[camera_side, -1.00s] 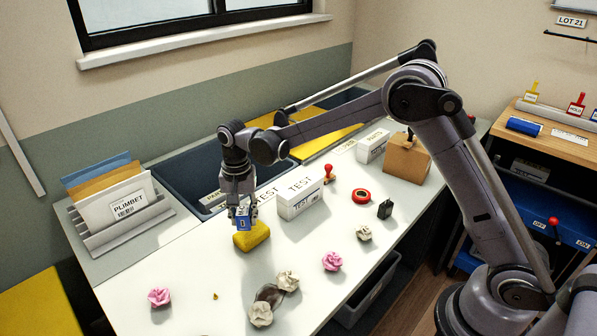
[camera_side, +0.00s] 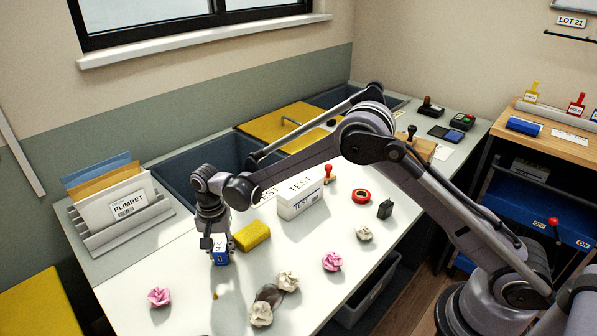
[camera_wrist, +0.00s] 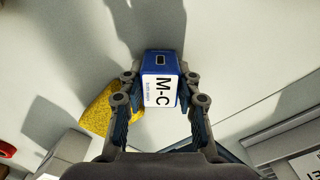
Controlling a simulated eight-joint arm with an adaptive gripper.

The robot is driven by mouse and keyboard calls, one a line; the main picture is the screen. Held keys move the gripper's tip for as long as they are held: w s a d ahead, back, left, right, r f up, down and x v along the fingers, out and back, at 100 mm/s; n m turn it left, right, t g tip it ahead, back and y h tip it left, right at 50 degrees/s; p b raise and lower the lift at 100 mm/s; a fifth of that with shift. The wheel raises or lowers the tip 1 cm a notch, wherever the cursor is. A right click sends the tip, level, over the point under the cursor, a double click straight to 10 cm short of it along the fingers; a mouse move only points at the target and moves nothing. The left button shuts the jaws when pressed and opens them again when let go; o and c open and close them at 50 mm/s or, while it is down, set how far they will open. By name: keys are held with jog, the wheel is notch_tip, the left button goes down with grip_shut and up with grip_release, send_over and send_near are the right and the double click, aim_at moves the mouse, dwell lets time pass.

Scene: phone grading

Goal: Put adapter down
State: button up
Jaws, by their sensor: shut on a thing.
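The adapter (camera_side: 221,258) is a small blue block with a white label. In the wrist view the adapter (camera_wrist: 161,80) shows the label "M-C" and a dark port slot. My gripper (camera_side: 214,246) is shut on it, with a finger on each side in the wrist view (camera_wrist: 160,99). The gripper points down low over the white table (camera_side: 180,265), left of the yellow sponge (camera_side: 252,236). I cannot tell whether the adapter touches the table.
The white TEST box (camera_side: 300,198) stands right of the sponge. Pink and white crumpled papers lie toward the front, including a pink one (camera_side: 159,297). A file rack (camera_side: 125,222) stands at the left. The table just left of my gripper is clear.

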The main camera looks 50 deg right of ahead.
aim_at(220, 246)
jog(key=shift+f, duration=0.1)
jog(key=o, duration=1.1)
jog(key=shift+c, duration=0.2)
jog(key=s+d+r+n+t, duration=0.1)
jog(key=s+d+r, duration=0.1)
jog(key=r, duration=0.7)
jog(key=s+d+r+n, duration=0.1)
jog(key=d+r, duration=0.2)
jog(key=r, duration=0.7)
jog(key=s+d+r+n+t, duration=0.2)
jog(key=s+d+r, duration=0.3)
jog(key=s, duration=0.2)
jog(key=s+d+f+n+t, duration=0.1)
jog(key=s+d+n+t, duration=0.1)
jog(key=s, duration=0.6)
jog(key=s+d+f+n+t, duration=0.1)
jog(key=s+d+n+t, duration=0.1)
jog(key=s+d, duration=0.3)
jog(key=s+n, duration=0.1)
jog(key=s, duration=0.1)
jog(key=shift+s+d+f, duration=0.3)
jog(key=shift+s+f, duration=0.1)
